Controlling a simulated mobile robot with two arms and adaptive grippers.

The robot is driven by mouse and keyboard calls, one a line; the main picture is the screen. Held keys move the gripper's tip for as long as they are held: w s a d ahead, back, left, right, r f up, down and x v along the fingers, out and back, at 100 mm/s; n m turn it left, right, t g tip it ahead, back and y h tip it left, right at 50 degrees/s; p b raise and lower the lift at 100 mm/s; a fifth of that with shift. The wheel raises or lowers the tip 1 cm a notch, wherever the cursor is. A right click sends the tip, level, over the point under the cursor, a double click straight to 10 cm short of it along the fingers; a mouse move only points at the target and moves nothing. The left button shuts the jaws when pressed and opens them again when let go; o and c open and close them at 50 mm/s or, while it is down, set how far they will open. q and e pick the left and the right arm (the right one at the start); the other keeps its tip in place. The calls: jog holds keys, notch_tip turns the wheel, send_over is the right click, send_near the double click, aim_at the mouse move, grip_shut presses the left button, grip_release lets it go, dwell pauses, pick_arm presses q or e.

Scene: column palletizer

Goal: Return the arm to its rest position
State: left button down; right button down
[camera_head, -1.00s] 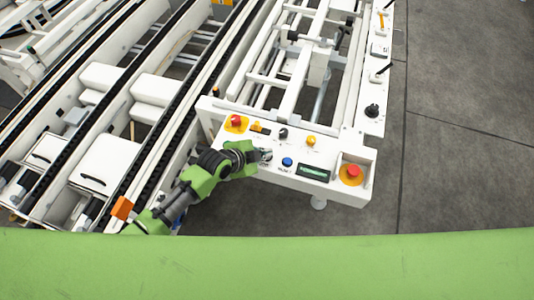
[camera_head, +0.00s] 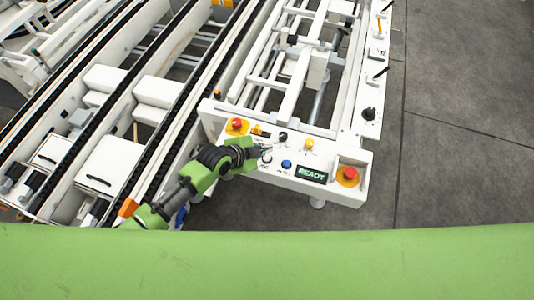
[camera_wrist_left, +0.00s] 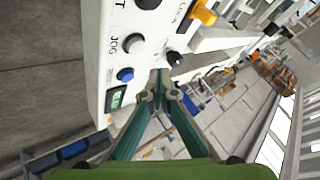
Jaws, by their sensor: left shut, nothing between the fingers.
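My left arm comes in from the lower left in the head view, and its left gripper (camera_head: 262,150) is over the left part of the white control panel (camera_head: 328,188). The gripper is shut and empty. In the left wrist view its fingertips (camera_wrist_left: 160,78) meet in front of the panel, close to a black knob (camera_wrist_left: 174,58). I cannot tell whether they touch the panel. My right gripper is not in view.
The panel carries a blue button (camera_head: 287,164), a yellow button (camera_head: 309,145), and red stop buttons at its left (camera_head: 237,125) and right (camera_head: 348,175). Conveyor rails (camera_head: 165,130) run along the left. Grey floor (camera_head: 460,130) is open at the right.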

pick_arm(q)
notch_tip(320, 180, up, 2)
jog(key=shift+r+p, duration=0.15)
jog(key=shift+p, duration=0.55)
